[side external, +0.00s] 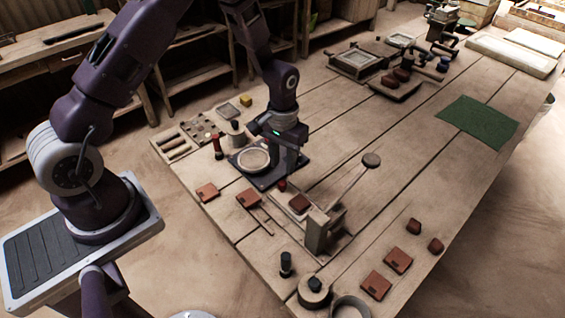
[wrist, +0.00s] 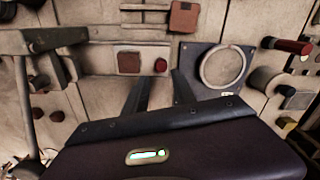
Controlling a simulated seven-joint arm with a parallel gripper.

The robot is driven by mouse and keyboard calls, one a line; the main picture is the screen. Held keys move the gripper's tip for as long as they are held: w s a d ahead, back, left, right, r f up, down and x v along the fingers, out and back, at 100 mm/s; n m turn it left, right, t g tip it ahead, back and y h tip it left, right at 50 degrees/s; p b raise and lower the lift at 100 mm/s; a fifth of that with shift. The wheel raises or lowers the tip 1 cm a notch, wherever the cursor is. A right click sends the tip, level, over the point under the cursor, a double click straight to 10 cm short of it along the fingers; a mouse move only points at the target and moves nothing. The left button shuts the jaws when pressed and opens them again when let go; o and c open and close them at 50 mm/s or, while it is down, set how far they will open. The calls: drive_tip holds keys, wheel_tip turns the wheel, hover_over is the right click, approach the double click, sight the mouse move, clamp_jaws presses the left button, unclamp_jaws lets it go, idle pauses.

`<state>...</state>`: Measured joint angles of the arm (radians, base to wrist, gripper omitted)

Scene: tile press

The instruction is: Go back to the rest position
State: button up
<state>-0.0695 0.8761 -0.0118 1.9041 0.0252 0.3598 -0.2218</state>
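My gripper (side external: 288,172) is above the table between the round plate and the press, pointing down. In the wrist view its two fingers (wrist: 162,85) stand apart with nothing between them. The press has an upright block (side external: 318,232) and a long lever (side external: 350,184) with a round grey end, raised at a slant. A red-brown tile (side external: 300,203) lies on the press bed; it also shows in the wrist view (wrist: 129,62). A small dark red knob (wrist: 160,65) is beside it, close to the fingers in that view.
A white ring on a dark square plate (side external: 253,158) lies close to my gripper. A red-handled tool (side external: 217,146) stands behind it. More tiles (side external: 398,261) lie at the front right and near the left edge (side external: 207,193). A green mat (side external: 477,121) lies at the right.

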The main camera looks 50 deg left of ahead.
drive_tip(key=s+d+r+m+t, duration=0.1)
drive_tip(key=s+r, duration=0.2)
drive_tip(key=r, duration=0.7)
drive_tip(key=s+r+t, duration=0.2)
drive_tip(key=s+r, duration=0.1)
drive_tip(key=r, duration=0.8)
drive_tip(key=s+r+t, duration=0.1)
drive_tip(key=s+r, duration=0.2)
drive_tip(key=s, duration=0.3)
drive_tip(key=s+d+r+m, duration=0.1)
drive_tip(key=s+r, duration=0.2)
drive_tip(key=s, duration=0.3)
drive_tip(key=s+r+m+t, duration=0.1)
drive_tip(key=s+r, duration=0.2)
drive_tip(key=s, duration=0.3)
drive_tip(key=shift+s+d+t, duration=0.15)
drive_tip(key=shift+t, duration=0.15)
